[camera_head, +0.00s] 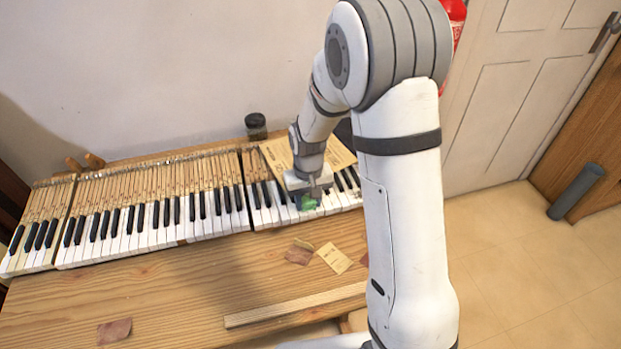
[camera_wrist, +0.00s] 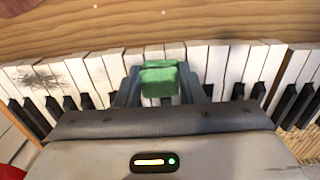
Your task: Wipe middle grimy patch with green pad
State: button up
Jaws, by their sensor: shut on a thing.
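My gripper (camera_head: 308,196) is shut on a green pad (camera_head: 307,204), over the white keys right of the middle of the keyboard (camera_head: 128,243). In the wrist view the pad (camera_wrist: 158,80) sits between the two fingers, over the front part of the white keys. I cannot tell whether it touches them. A dark, scratchy grimy patch (camera_wrist: 40,77) lies on white keys at the left of the wrist view, apart from the pad. My arm hides part of the keyboard's right end in the head view.
The keyboard rests on a wooden table (camera_head: 190,290). Sandpaper pieces (camera_head: 299,252), a yellowish card (camera_head: 334,258) and a wooden strip (camera_head: 290,306) lie in front. A dark jar (camera_head: 256,126) stands behind the keys.

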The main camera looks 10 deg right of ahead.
notch_tip(320, 180, up, 2)
jog(key=shift+w+r, duration=0.1)
jog(key=shift+r, duration=0.05)
jog(key=shift+d+r+p, duration=0.1)
jog(key=shift+r+p, duration=2.05)
jog(key=shift+r, duration=0.75)
